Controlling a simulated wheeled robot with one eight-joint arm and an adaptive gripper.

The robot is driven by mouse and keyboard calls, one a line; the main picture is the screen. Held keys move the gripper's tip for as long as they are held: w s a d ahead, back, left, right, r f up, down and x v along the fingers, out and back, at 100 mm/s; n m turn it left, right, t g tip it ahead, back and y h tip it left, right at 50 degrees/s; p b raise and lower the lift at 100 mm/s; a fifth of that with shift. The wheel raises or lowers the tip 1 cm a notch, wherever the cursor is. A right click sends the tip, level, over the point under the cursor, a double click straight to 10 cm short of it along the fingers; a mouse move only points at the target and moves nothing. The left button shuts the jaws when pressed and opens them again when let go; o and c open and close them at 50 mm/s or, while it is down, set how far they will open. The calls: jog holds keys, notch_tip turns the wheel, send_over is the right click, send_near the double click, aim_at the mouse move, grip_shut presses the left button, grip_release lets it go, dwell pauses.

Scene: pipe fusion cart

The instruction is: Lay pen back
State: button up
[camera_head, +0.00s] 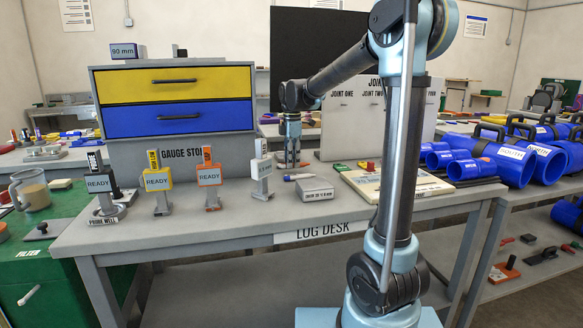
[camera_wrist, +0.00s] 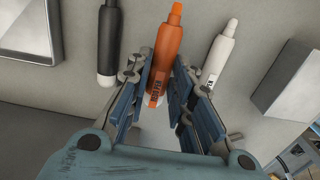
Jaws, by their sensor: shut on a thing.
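In the wrist view an orange pen (camera_wrist: 165,42) lies between the two fingers of my gripper (camera_wrist: 166,78), which is shut on it. Its tip points away from my palm, and dark lettering shows on its body. A black pen (camera_wrist: 107,45) is to its left and a white pen (camera_wrist: 219,52) to its right, both apart from the fingers. In the head view my gripper (camera_head: 291,160) is low over the back of the log desk (camera_head: 240,222), and the orange pen is not clearly visible there. Whether the pen touches the surface below cannot be told.
A grey block (camera_head: 315,188) and a log book (camera_head: 394,183) lie on the desk. Several READY-tagged stands (camera_head: 158,180) are at left, before the drawer cabinet (camera_head: 175,100). A panel (camera_head: 345,120) stands behind; blue pipe fittings (camera_head: 505,160) are at right.

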notch_tip(320, 180, down, 2)
jog(key=shift+f, duration=0.1)
jog(key=o, duration=0.8)
jog(key=shift+o, duration=0.2)
